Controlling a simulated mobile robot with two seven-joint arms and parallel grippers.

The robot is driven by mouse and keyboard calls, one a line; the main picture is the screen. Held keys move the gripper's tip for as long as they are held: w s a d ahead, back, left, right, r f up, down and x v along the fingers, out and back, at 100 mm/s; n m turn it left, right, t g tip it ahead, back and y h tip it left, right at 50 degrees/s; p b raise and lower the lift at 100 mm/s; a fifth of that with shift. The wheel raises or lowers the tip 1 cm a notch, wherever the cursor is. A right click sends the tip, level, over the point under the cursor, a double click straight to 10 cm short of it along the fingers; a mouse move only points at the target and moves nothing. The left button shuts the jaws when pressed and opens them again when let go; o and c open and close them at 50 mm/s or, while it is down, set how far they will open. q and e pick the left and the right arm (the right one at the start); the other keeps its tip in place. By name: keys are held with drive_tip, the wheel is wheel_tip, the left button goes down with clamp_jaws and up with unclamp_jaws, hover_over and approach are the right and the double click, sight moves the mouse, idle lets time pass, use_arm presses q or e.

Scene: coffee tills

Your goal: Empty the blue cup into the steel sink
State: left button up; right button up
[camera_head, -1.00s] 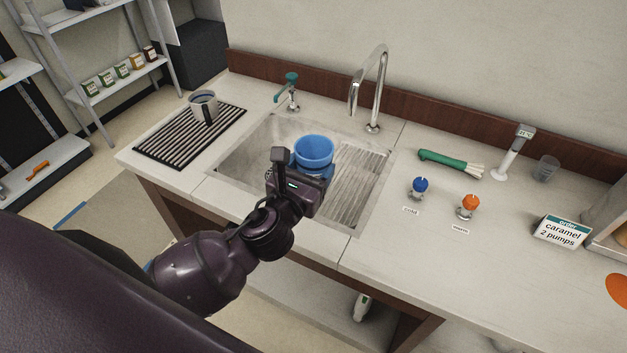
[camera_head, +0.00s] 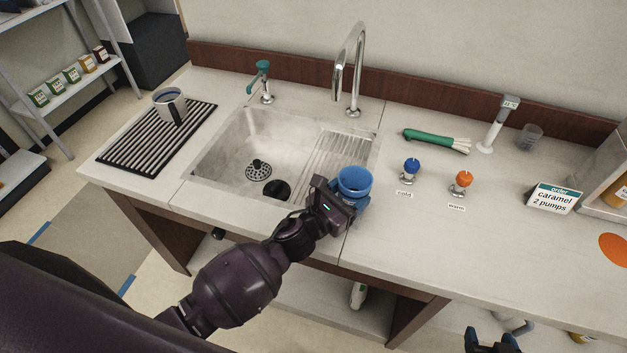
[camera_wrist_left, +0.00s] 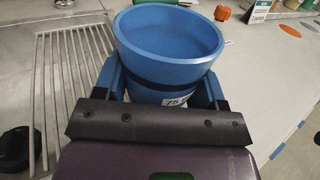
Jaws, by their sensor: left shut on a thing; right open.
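My left gripper (camera_head: 347,200) is shut on the blue cup (camera_head: 355,181) and holds it upright by the right front corner of the steel sink (camera_head: 233,133). In the left wrist view the blue cup (camera_wrist_left: 168,42) sits between the fingers, with a dark band and a label partly reading "75". Its visible inside is plain blue; I see no liquid in it. My right gripper (camera_head: 490,343) is open and empty at the bottom edge, partly cut off.
A tall faucet (camera_head: 349,75) and a teal-handled tap (camera_head: 262,82) stand behind the sink. A grey mug (camera_head: 168,103) sits on the black rack at left. Blue (camera_head: 411,169) and orange (camera_head: 461,182) knobs stand right of the cup. Counter between them and the front edge is clear.

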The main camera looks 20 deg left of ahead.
sight(340, 184)
use_arm(q)
drive_tip(key=shift+w+a+r+n+p, duration=0.15)
drive_tip(key=shift+a+r+n+p, duration=0.25)
drive_tip(key=shift+n+p, duration=0.15)
drive_tip(key=shift+w+a+n, duration=0.15)
drive_tip(key=shift+n, duration=0.4)
drive_tip(key=shift+w+a+f+n, duration=0.25)
drive_tip(key=shift+a+f+n, duration=0.15)
drive_tip(key=shift+n, duration=0.5)
drive_tip(key=shift+w+a+r+n+p, duration=0.15)
drive_tip(key=shift+a+r+n+p, duration=0.25)
drive_tip(key=shift+n+p, duration=0.1)
drive_tip(key=shift+w+a+r+n, duration=0.1)
drive_tip(key=shift+w+a+n, duration=0.05)
drive_tip(key=shift+n, duration=0.25)
drive_tip(key=shift+w+a+f+n, duration=0.25)
drive_tip(key=shift+a+f+n, duration=0.25)
drive_tip(key=shift+n, duration=0.3)
drive_tip(key=shift+w+a+r+n+p, duration=0.1)
drive_tip(key=shift+r+n+p, duration=0.25)
drive_tip(key=shift+r+n, duration=0.3)
drive_tip(key=shift+f+n+b, duration=0.5)
drive_tip(key=shift+f+n, duration=0.05)
drive_tip(key=shift+n, duration=0.4)
drive_tip(key=shift+r, duration=0.1)
use_arm(e)
drive_tip(key=shift+s+a+r, duration=0.1)
drive_tip(key=shift+s+r, duration=0.15)
drive_tip(key=shift+r, duration=0.5)
